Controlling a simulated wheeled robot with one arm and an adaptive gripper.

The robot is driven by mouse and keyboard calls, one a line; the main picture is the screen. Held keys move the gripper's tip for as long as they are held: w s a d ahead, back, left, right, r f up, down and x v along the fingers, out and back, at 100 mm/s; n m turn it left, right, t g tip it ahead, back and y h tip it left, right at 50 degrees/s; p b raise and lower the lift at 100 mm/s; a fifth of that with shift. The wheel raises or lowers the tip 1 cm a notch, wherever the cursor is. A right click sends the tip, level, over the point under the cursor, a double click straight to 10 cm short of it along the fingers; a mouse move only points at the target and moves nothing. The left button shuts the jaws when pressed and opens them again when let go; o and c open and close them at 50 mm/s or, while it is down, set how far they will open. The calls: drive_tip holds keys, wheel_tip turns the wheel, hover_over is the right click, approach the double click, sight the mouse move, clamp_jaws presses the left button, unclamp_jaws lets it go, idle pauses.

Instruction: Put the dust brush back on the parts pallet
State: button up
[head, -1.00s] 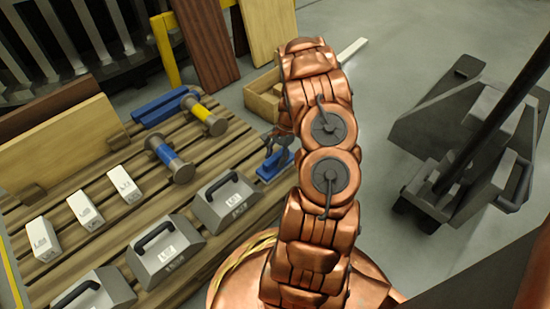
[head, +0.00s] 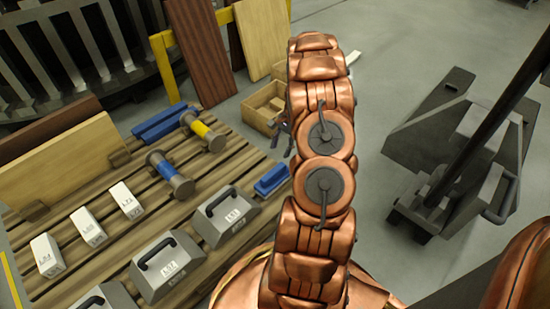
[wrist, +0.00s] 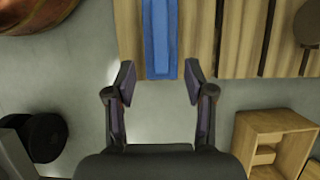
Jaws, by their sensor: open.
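A long blue piece, seemingly the dust brush (head: 272,180), lies on the right edge of the parts pallet (head: 225,160). In the wrist view the blue piece (wrist: 160,38) rests lengthwise on the pallet boards (wrist: 198,35), its near end about level with the board ends. My gripper (wrist: 159,82) is open and empty, its fingertips to either side of that near end and not closed on it. In the head view my gripper (head: 284,140) shows beside my arm, apart from the blue piece. My arm hides part of the gripper.
An open wooden box (head: 262,108) stands on the floor beyond the pallet. A grey pallet truck (head: 450,160) stands right. Floor between is clear.

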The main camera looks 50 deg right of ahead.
drive_tip(key=s+a+r+n+g+h, duration=0.1)
drive_tip(key=s+a+r+n, duration=0.3)
drive_tip(key=a+r, duration=0.65)
drive_tip(key=s+a+r+n+g+h, duration=0.15)
drive_tip(key=a+r+n, duration=0.5)
drive_tip(key=a, duration=0.75)
drive_tip(key=s+a+r+n+h, duration=0.1)
drive_tip(key=s+a+r+n, duration=0.2)
drive_tip(key=s+a, duration=0.3)
drive_tip(key=s+a+r+n+h, duration=0.1)
drive_tip(key=s+a+r+n, duration=0.2)
drive_tip(key=s, duration=0.9)
drive_tip(key=a+n+g, duration=0.1)
drive_tip(key=a+n, duration=0.1)
drive_tip(key=a, duration=0.1)
drive_tip(key=shift+s+a+r, duration=0.15)
drive_tip(key=shift+a+r, duration=0.2)
drive_tip(key=shift+r, duration=0.05)
wheel_tip(320, 180, up, 42)
drive_tip(key=t+p, duration=0.1)
drive_tip(key=p, duration=3.8)
drive_tip(key=shift+f+t+p, duration=0.15)
drive_tip(key=shift+t+p, duration=0.2)
